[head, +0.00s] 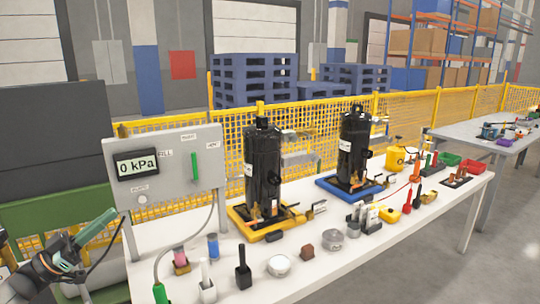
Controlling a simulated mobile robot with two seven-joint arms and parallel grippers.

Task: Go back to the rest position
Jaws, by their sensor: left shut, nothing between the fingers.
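My left gripper (92,231) is at the lower left, left of the workbench and in front of the green and dark equipment. It is shut and empty, with its green end pointing up and to the right. It is apart from the gauge panel (185,165), which reads 0 kPa. My right gripper is not in this view. Two black compressors stand upright on the white workbench (330,270): one (262,165) on a yellow base, one (353,150) on a blue base.
A hose with a green handle (160,292) hangs from the panel at the bench's left end. Small parts and tools lie along the bench front. A yellow mesh fence (410,108) runs behind. A grey second table (490,135) stands at right. Open floor shows at lower right.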

